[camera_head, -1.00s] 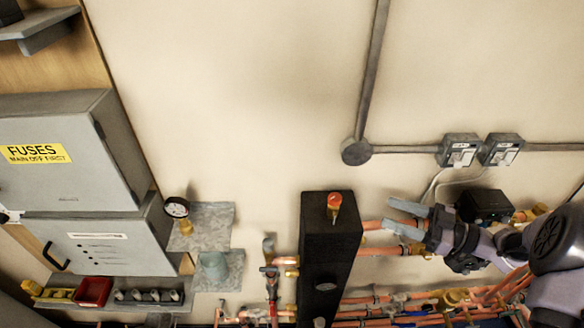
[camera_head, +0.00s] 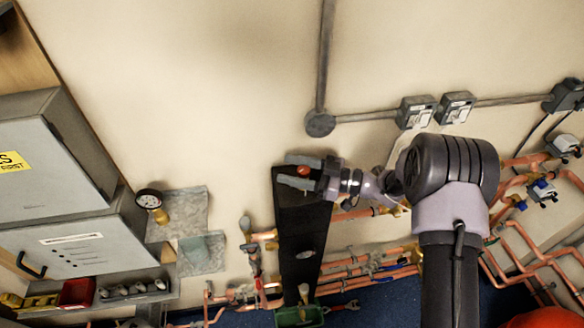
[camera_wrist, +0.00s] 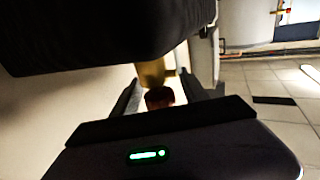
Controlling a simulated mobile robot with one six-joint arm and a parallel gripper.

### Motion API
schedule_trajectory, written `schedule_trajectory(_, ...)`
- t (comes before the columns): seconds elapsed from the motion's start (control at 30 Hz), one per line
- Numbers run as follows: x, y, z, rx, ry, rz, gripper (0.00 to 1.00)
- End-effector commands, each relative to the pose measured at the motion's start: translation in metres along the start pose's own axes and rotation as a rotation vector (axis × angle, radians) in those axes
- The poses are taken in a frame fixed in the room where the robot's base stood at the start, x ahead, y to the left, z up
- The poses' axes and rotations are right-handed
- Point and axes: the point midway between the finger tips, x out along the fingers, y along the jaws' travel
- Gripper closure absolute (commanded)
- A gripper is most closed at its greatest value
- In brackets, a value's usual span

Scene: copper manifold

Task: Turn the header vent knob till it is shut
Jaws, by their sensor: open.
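The header vent knob (camera_head: 303,170) is a small red-orange cap at the top of the tall black header (camera_head: 300,225). In the wrist view the knob (camera_wrist: 158,97) looks dark red, with a brass stem (camera_wrist: 151,74) beside it. My gripper (camera_head: 294,171) is at the top of the header, its grey fingers on either side of the knob. In the wrist view my open gripper (camera_wrist: 159,97) has one finger left and one right of the knob, with small gaps showing. The fingers and wrist partly hide the header's top.
Copper pipes (camera_head: 370,268) run right of and below the header. A pressure gauge (camera_head: 149,199) and a grey fuse cabinet (camera_head: 50,165) are on the left. Switch boxes (camera_head: 417,111) sit on the wall above my arm.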

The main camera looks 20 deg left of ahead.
Motion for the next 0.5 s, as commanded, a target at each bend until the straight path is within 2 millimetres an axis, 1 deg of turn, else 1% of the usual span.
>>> schedule_trajectory(0.2,0.0003,0.0003,0.0001,0.0,0.0,0.001,0.48)
schedule_trajectory(0.27,0.0002,0.0003,0.0,0.0,0.0,0.001,0.6)
schedule_trajectory(0.4,0.0002,0.0002,0.0,0.0,0.0,0.001,0.87)
schedule_trajectory(0.47,0.0002,0.0002,-0.0001,0.0,0.0,0.0,0.99)
schedule_trajectory(0.5,0.0002,0.0002,-0.0001,0.0,0.0,0.0,1.0)
